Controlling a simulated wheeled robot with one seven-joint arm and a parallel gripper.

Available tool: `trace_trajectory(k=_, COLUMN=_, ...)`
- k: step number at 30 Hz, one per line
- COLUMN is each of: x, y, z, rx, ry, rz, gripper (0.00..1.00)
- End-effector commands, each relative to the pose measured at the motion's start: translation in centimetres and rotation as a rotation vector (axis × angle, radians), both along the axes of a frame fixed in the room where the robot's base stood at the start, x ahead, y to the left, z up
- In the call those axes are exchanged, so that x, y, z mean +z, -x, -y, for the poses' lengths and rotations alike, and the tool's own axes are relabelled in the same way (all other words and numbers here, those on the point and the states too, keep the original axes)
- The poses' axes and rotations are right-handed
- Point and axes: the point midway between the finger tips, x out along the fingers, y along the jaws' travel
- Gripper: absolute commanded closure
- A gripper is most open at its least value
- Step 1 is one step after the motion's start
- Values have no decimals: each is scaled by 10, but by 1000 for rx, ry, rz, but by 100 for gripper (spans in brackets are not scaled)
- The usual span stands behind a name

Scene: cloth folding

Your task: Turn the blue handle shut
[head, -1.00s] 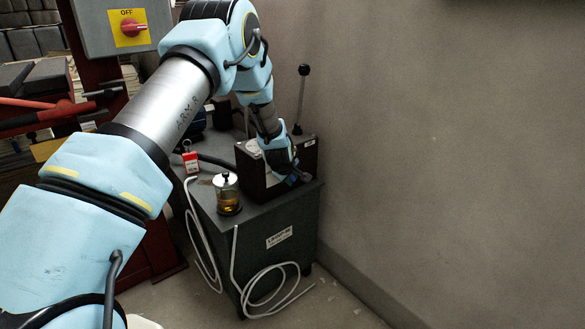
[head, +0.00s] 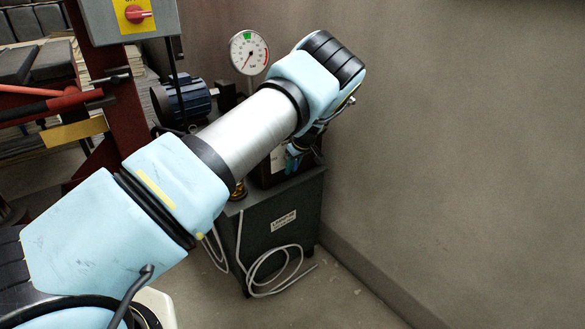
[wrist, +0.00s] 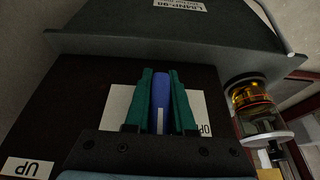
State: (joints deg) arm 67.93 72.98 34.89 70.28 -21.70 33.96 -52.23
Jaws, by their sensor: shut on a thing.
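The blue handle (wrist: 158,108) stands between the green fingers of my gripper (wrist: 160,104) in the wrist view. The fingers are shut on it, one on each side. Behind it is a white plate (wrist: 119,98) on the dark face of a box (wrist: 80,82). Part of the lettering on the plate shows at the right, and the rest is hidden by the fingers. In the head view my gripper (head: 292,158) is small and low against the dark box, partly under my arm. The handle cannot be told clearly there.
The box is on a grey cabinet (head: 290,245) beside a bare wall (head: 450,130). A jar of amber liquid (wrist: 252,100) stands close by. A gauge (head: 249,52) and a blue motor (head: 188,98) are behind my arm. A white cable (head: 268,275) hangs in front.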

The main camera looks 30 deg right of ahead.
Motion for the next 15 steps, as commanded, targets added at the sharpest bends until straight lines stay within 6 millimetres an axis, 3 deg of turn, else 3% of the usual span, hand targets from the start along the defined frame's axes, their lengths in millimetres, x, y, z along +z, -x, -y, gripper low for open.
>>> trace_trajectory(k=12, x=0, y=-1, z=1, rx=-2, ry=-3, rz=1, gripper=100)
trace_trajectory(k=13, x=0, y=-1, z=1, rx=-2, ry=-3, rz=1, gripper=74)
trace_trajectory(k=15, x=0, y=-1, z=0, rx=-2, ry=-3, rz=1, gripper=66)
